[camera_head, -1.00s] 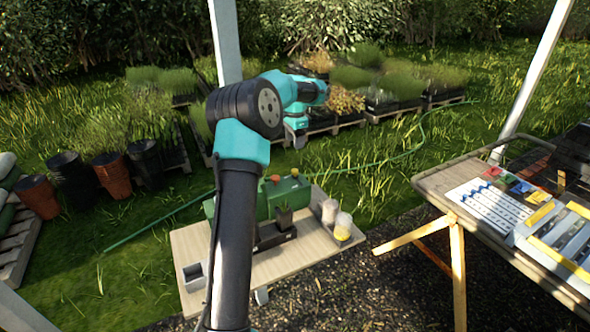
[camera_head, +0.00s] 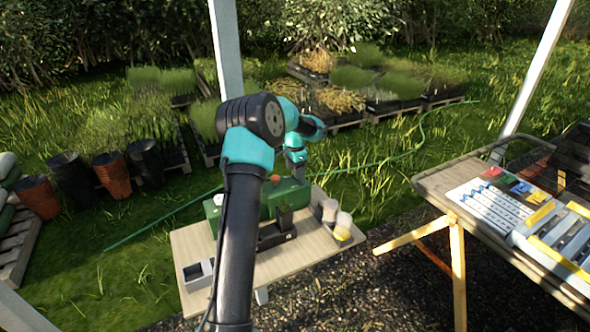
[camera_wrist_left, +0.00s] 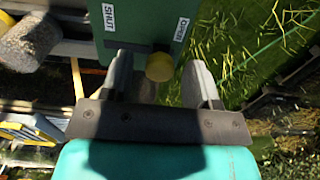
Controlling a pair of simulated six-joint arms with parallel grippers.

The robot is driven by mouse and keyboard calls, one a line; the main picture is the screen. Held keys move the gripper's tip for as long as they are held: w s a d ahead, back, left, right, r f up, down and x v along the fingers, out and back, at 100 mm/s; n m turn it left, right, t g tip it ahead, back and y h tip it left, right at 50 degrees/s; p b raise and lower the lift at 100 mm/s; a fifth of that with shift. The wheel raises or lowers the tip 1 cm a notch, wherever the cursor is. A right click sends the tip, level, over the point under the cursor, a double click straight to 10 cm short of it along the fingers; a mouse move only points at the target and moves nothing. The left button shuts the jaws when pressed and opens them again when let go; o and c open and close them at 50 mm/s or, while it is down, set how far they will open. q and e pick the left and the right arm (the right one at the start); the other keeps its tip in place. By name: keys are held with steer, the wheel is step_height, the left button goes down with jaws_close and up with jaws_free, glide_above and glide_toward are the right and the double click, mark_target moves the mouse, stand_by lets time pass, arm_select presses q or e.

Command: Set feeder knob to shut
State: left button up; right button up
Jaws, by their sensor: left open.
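The green feeder box (camera_head: 285,196) stands on the small wooden table. In the left wrist view its green face (camera_wrist_left: 140,18) carries a white SHUT label (camera_wrist_left: 108,17) on the left and a white OPEN label (camera_wrist_left: 181,29) on the right. A round yellow-brown knob (camera_wrist_left: 159,67) sits low on this face, nearer the OPEN label. My left gripper (camera_head: 298,173) is open at the right end of the box. In the wrist view its fingers are on either side of the knob, with a gap at the left finger. Contact on the right is unclear. My right gripper is not in view.
A larger bench (camera_head: 440,182) stands at right. A white post (camera_head: 226,50) rises behind my arm.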

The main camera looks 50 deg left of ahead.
arm_select(q)
steer(key=shift+c, duration=0.2)
jaws_close()
stand_by(0.3)
